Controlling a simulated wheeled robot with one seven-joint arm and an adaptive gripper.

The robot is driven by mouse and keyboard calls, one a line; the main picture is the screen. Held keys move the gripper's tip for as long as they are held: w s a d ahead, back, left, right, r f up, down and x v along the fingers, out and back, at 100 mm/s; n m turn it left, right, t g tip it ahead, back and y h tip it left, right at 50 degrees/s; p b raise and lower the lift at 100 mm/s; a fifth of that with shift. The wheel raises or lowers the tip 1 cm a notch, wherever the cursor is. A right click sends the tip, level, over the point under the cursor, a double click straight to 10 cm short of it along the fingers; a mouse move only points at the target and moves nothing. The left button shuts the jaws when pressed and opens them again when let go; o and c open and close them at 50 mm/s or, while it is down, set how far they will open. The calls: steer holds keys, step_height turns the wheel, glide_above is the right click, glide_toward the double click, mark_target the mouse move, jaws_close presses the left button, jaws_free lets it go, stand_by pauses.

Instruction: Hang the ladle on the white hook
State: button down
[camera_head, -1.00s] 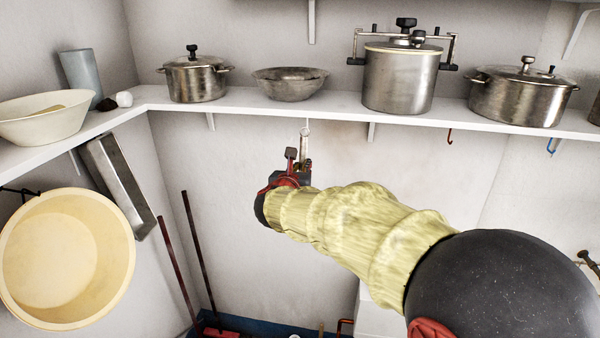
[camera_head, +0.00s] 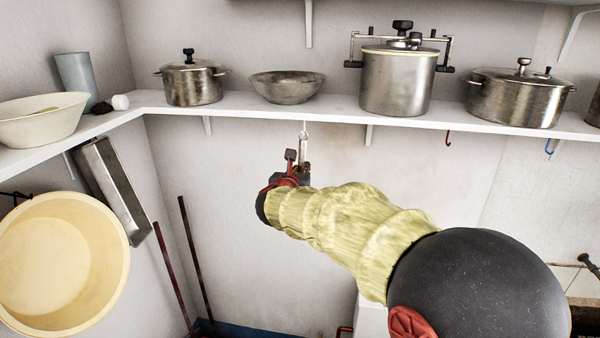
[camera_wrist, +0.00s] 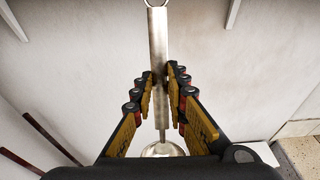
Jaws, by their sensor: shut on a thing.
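The ladle is a steel one with a long flat handle (camera_wrist: 158,38). My gripper (camera_wrist: 160,80) is shut on this handle, with a finger on each side. The handle stands nearly upright, loop at the top and round bowl (camera_wrist: 163,149) below the fingers. In the head view my gripper (camera_head: 303,170) is under the wall shelf, and the upper handle (camera_head: 303,146) rises from it. A small pale ring or hook shape (camera_head: 304,128) shows at the handle's top, just under the shelf edge. I cannot tell the white hook from the ladle's loop there, or whether they touch.
A white shelf (camera_head: 335,107) runs above my gripper, carrying a metal bowl (camera_head: 287,88) and several pots. A red hook (camera_head: 447,138) and a blue hook (camera_head: 550,147) hang under it at right. Left are a cream tub (camera_head: 62,262) and two leaning poles. The wall below is clear.

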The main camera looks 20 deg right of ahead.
stand_by(0.4)
steer(key=c, duration=1.7)
jaws_free()
steer(key=shift+o, duration=1.2)
steer(key=o, duration=0.4)
steer(key=shift+s, duration=0.1)
steer(key=v, duration=0.7)
steer(key=shift+p, duration=0.3)
